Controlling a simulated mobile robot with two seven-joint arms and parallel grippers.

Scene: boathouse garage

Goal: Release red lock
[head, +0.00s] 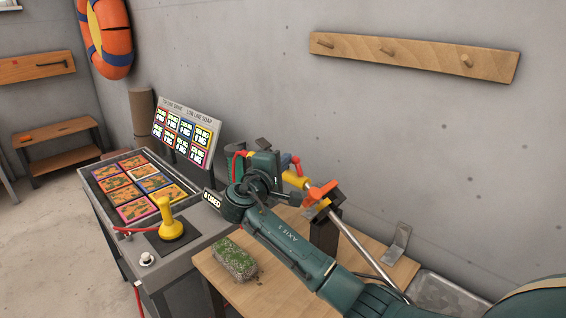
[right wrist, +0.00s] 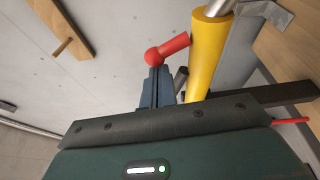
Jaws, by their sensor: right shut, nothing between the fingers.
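The red lock handle (head: 296,161) sticks out beside a yellow sleeve (head: 295,179) on a metal rod. In the right wrist view the red handle (right wrist: 168,49) has a rounded end and lies right at my fingertips, beside the yellow sleeve (right wrist: 207,50). My right gripper (head: 284,160) is shut and empty, its fingers (right wrist: 158,72) close together at the red handle; I cannot tell whether they touch it. My own wrist hides part of the mechanism in the head view. My left gripper is not in view.
An orange clamp (head: 319,192) sits on the rod above a wooden table (head: 262,292). A mossy block (head: 234,259) lies on that table. A grey console (head: 193,240) with a yellow joystick (head: 170,222) stands left. A pegged rack (head: 420,55) hangs on the wall.

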